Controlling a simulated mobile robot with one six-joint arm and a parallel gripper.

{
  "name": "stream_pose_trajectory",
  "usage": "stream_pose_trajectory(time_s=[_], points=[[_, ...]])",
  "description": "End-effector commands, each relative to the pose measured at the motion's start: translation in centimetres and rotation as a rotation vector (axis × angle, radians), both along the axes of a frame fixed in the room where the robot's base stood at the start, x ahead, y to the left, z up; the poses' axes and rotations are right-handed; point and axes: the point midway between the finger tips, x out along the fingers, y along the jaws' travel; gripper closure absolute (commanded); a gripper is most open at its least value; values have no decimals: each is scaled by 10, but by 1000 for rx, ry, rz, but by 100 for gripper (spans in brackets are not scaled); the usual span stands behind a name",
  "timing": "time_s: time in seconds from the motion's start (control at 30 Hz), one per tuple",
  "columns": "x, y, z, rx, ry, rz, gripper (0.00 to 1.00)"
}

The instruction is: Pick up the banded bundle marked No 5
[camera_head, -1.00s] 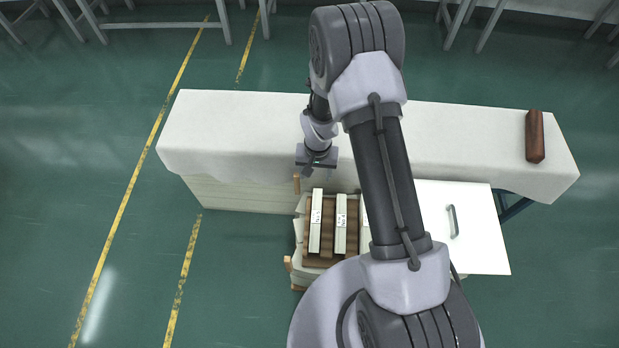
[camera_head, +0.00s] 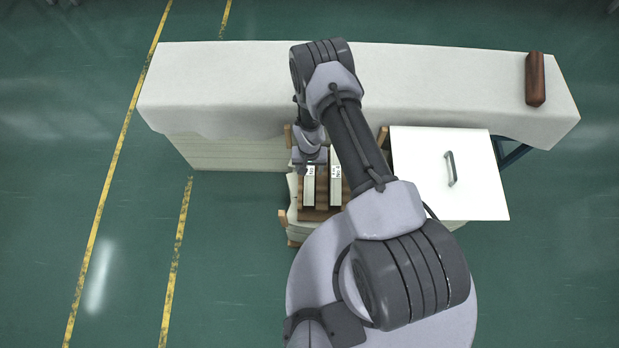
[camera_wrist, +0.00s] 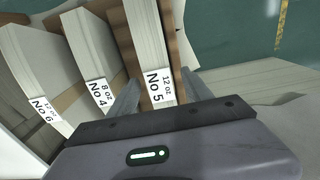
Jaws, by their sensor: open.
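The No 5 bundle is a long white stack with a "No 5, 12 oz" label, at the right of the wrist view (camera_wrist: 142,40). In the head view it is the left bundle (camera_head: 308,192), its far end under my gripper (camera_head: 310,166). My gripper (camera_wrist: 162,82) is open, its two fingers seen on either side of the labelled end of No 5. I cannot tell how low the fingertips reach. The No 4 bundle (camera_wrist: 90,45) lies beside it, left of the left finger; it also shows in the head view (camera_head: 336,185). The No 6 bundle (camera_wrist: 28,65) is further left.
The bundles rest on brown wooden slats (camera_head: 321,213). A long table with a white cloth (camera_head: 220,85) stands just beyond. A white panel with a handle (camera_head: 425,190) is at the right. A brown block (camera_head: 535,80) lies on the table's right end.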

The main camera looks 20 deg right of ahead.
Motion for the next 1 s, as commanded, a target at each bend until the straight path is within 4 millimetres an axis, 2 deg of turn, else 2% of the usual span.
stream_pose_trajectory(time_s=[0.03, 0.07, 0.27, 0.57, 1.0], points=[[0, 0, -15, 1, 0, 0, 42], [0, 0, -19, 1, 0, 0, 42], [1, 0, -18, 2, -2, 0, 42], [1, 0, -18, 2, -1, 0, 99], [1, 0, -18, 2, -1, 0, 100]])
